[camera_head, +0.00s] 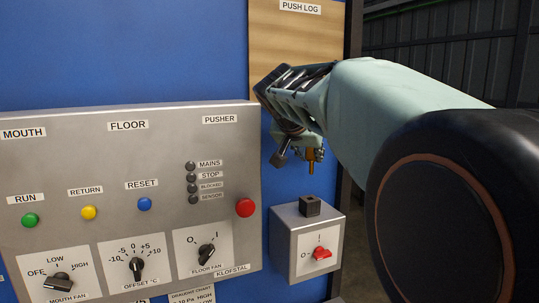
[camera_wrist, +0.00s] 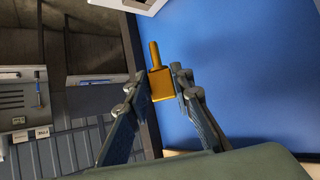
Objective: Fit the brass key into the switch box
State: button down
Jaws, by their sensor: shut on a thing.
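The brass key (camera_head: 311,157) is held by my gripper (camera_head: 297,153), which is shut on it. The key hangs with its thin end down, above the switch box and apart from it. In the wrist view the key (camera_wrist: 161,84) shows its square block between the two fingertips (camera_wrist: 160,86), with a thin stem pointing away from them. The grey switch box (camera_head: 334,232) is on the blue wall, right of the large panel. It has a black socket piece (camera_head: 310,206) on top and a red switch (camera_head: 321,253) on its front. The socket opening is too small to make out.
A large grey control panel (camera_head: 80,160) with buttons and dials fills the left, with a red button (camera_head: 245,208) near the box. A wooden board labelled PUSH LOG (camera_head: 290,35) is behind my gripper. Air between the key and the box is clear.

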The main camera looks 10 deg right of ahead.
jog(key=shift+f+b, duration=0.1)
jog(key=shift+b, duration=0.25)
jog(key=b, duration=0.6)
send_over(311, 197)
jog(key=s+a, duration=0.2)
jog(key=s, duration=0.1)
jog(key=f, duration=0.5)
jog(key=shift+w+d+f, duration=0.1)
jog(key=shift+w+f, duration=0.1)
jog(key=shift+f, duration=0.05)
jog(key=shift+b, duration=0.3)
dwell(0.9)
jog(key=shift+f+b, duration=2.45)
jog(key=c, duration=1.6)
grip_release()
jog(key=shift+f, duration=0.1)
notch_tip(311, 197, up, 10)
jog(key=shift+r, duration=0.2)
